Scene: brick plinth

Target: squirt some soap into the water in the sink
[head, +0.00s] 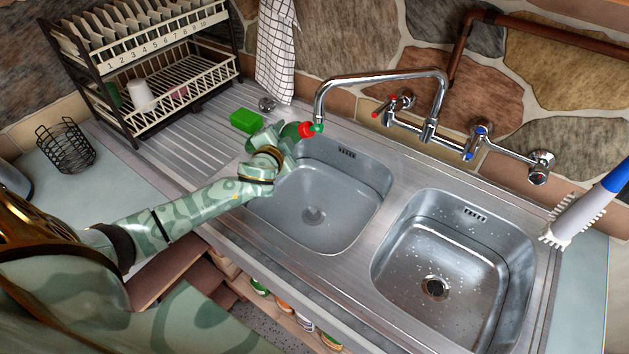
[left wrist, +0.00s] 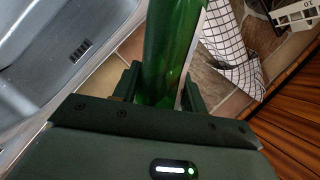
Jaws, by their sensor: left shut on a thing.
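A green soap bottle (left wrist: 172,50) is between the fingers of my left gripper (left wrist: 160,88) in the left wrist view. In the head view, my left gripper (head: 280,140) is shut on it, and the bottle's red cap (head: 306,129) with a green tip points right. The bottle is tilted near the back left edge of the left sink basin (head: 330,225), just left of the tap spout (head: 318,112). The left basin looks to hold clear water, with its drain blurred at the bottom. Most of the bottle is hidden by my gripper in the head view. My right gripper is out of view.
A green sponge (head: 246,121) lies on the ribbed drainboard (head: 190,143). A dish rack (head: 150,70) stands at the back left. The right basin (head: 455,265) shows droplets and an open drain. A blue-handled brush (head: 585,212) is at the right. Taps stand behind the basins.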

